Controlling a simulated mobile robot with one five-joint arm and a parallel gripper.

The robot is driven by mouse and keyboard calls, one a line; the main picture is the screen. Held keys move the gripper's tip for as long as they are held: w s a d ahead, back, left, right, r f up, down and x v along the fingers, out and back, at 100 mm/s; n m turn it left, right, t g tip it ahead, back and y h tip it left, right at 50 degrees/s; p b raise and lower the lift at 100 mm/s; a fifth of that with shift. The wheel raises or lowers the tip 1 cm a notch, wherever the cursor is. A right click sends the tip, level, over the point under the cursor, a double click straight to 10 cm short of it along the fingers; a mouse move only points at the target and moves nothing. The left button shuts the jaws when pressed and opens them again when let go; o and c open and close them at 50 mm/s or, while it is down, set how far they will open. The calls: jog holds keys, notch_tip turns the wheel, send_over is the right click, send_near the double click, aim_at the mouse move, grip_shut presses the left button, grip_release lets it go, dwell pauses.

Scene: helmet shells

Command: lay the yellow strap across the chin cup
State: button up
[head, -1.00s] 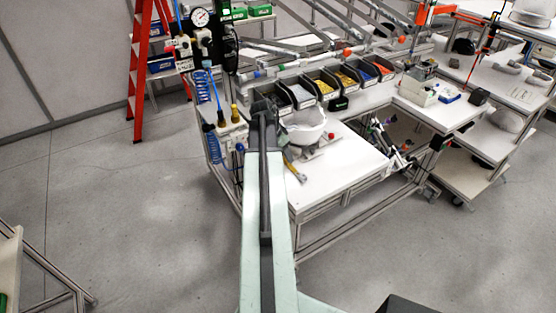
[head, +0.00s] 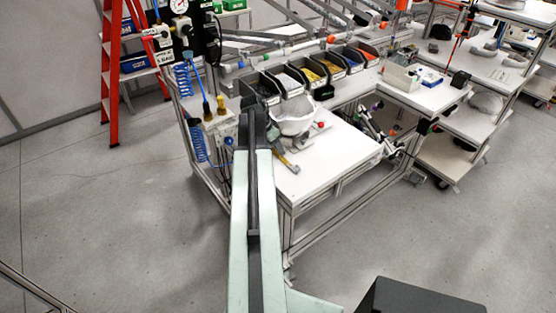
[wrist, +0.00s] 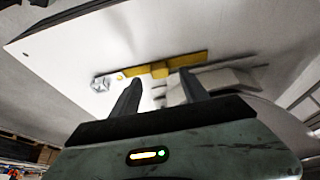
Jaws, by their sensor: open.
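The yellow strap (head: 288,164) lies on the white table near its left front edge. In the wrist view the strap (wrist: 188,62) runs across the pale tabletop, beyond my fingertips. My gripper (wrist: 160,84) is open and empty, with its two dark fingers apart and pointing toward the strap. In the head view my own arm hides the gripper. A white helmet shell (head: 296,117) stands on the table behind the strap. A pale rounded piece (wrist: 225,82) shows by the right finger, partly hidden. I cannot tell which piece is the chin cup.
A row of bins (head: 310,78) lines the back of the white table (head: 335,160). A fitting with blue coiled hoses (head: 196,140) stands at the table's left end. A red ladder (head: 112,70) is at the far left.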

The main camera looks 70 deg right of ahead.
jog(key=b+x, duration=0.1)
jog(key=x, duration=0.2)
jog(key=shift+f+b, duration=0.1)
jog(key=shift+b, duration=0.2)
grip_shut()
jog(key=shift+r, duration=0.25)
